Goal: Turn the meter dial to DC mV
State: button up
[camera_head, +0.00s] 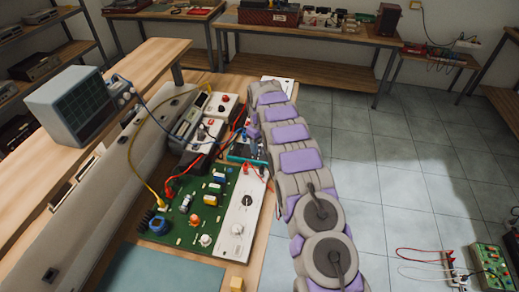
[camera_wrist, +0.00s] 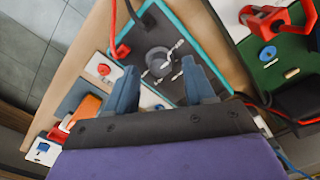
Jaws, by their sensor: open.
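The meter (camera_wrist: 192,22) has a dark face with a teal edge and lies flat on the bench in the wrist view. Its round grey dial (camera_wrist: 159,60) sits near the middle of that face, with light marks around it. My gripper (camera_wrist: 160,68) is open, one blue-grey finger on each side of the dial's near side. I cannot tell whether either finger touches the dial. The dial's lettering is too small to read. In the head view only a teal part of the meter (camera_head: 236,157) shows beside my arm, which hides the rest.
A green circuit board (camera_head: 200,205) with several parts lies in front of the meter. Red and black leads (camera_head: 186,172) run close by. An oscilloscope (camera_head: 72,100) stands on the raised shelf at left.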

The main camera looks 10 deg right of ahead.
jog(key=shift+f, duration=0.75)
grip_shut()
